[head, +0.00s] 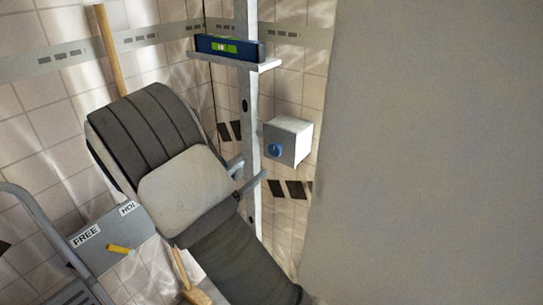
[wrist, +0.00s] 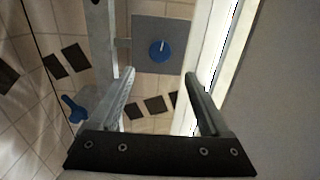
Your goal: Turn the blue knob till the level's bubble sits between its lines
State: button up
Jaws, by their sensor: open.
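The blue knob (head: 275,149) sits on the front of a pale grey box (head: 298,131) on the tiled wall. In the wrist view the knob (wrist: 160,51) shows a light pointer mark directed up. The dark blue level (head: 231,48) lies on a grey shelf on the upright post. Its green vial has a pale patch left of the middle, but the bubble's place against the lines is too small to tell. My gripper (head: 248,175) is open and empty, left of and below the knob in the head view. In the wrist view the knob appears beyond the fingertips (wrist: 160,74), apart from them.
A large plain grey surface (head: 430,150) fills the right side. A metal post (head: 254,110) stands beside the box. At left are a wooden pole (head: 108,50), a plate with a yellow handle (head: 119,248) and a grey rail (head: 40,215). A blue item (wrist: 73,108) shows lower left.

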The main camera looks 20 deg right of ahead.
aim_at(273, 152)
jog(key=b+x, duration=0.1)
jog(key=x, duration=1)
jog(key=shift+b, duration=0.3)
grip_shut()
